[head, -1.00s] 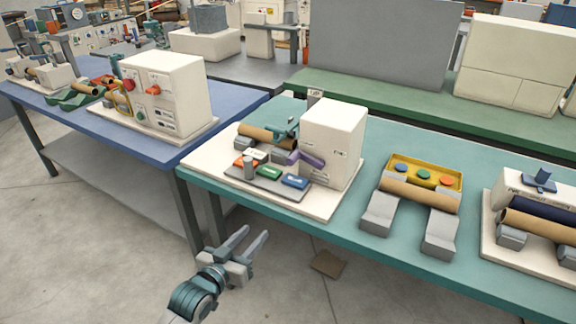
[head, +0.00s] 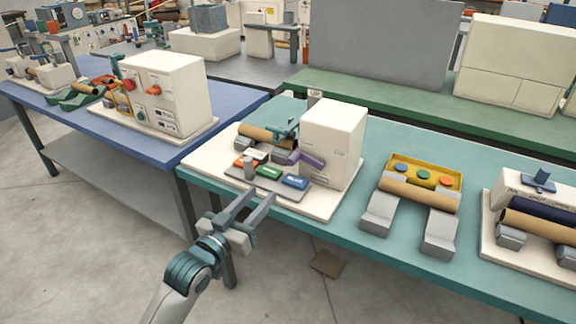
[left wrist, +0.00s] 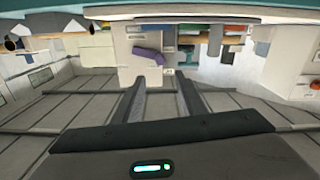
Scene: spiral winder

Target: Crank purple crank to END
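The purple crank (head: 308,160) sticks out from the front left side of a white box-shaped winder (head: 334,150) on the teal table. It also shows in the left wrist view as a purple bar (left wrist: 148,55) against the white housing. My left gripper (head: 260,196) is open and empty, in front of the table's near edge, with its fingers pointing toward the winder's base plate. Its two fingers (left wrist: 158,84) stand apart in the left wrist view, and the crank lies beyond them. No END mark can be read. My right gripper is not in view.
A yellow button box (head: 425,170) and another tube stand to the right. The blue table (head: 75,115) is at the left.

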